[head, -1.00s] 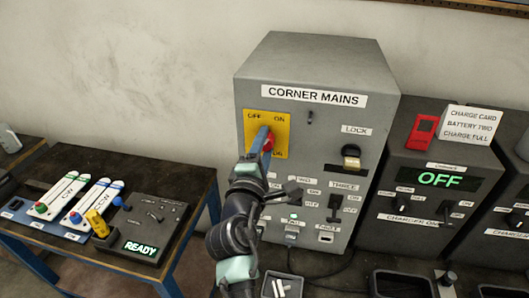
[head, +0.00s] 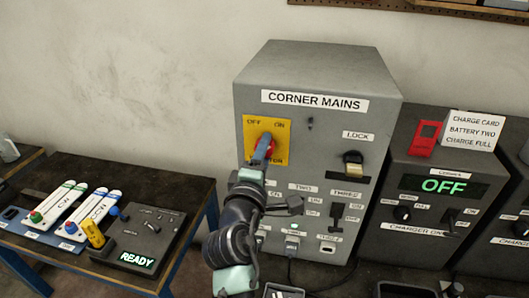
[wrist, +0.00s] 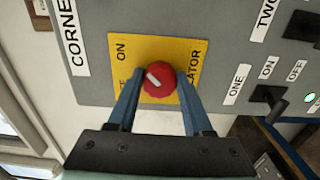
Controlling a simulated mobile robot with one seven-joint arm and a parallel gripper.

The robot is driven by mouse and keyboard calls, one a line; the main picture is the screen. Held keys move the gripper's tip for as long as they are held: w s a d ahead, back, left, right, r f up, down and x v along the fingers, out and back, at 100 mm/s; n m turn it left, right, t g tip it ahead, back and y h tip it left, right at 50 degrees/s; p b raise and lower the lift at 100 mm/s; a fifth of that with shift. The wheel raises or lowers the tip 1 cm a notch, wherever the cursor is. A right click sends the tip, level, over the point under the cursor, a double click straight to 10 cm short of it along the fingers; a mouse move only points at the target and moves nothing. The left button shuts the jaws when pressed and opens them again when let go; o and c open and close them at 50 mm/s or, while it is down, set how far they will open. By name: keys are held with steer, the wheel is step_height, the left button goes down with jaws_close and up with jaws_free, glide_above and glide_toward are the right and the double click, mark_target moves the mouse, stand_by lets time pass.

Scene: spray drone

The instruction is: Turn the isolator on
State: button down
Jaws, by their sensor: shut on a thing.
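The isolator is a round red knob (wrist: 158,82) on a yellow plate (head: 280,128) marked OFF and ON, on the front of the grey CORNER MAINS cabinet (head: 318,75). My gripper (wrist: 158,80) is shut on the red knob, with one blue finger on each side of it. In the wrist view, which is turned sideways, the knob's white mark slants toward the ON label (wrist: 122,52). The OFF label is partly covered by a finger there.
The cabinet also carries a lock (head: 352,163) and several black switches, such as switch ONE (wrist: 270,97). A charger box (head: 440,186) reading OFF stands to the right. A bench with a console (head: 140,240) reading READY stands left.

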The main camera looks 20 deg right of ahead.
steer(key=shift+c, duration=1.5)
jaws_free()
steer(key=b+v, duration=0.2)
steer(key=v, duration=1.1)
steer(key=shift+b, duration=0.35)
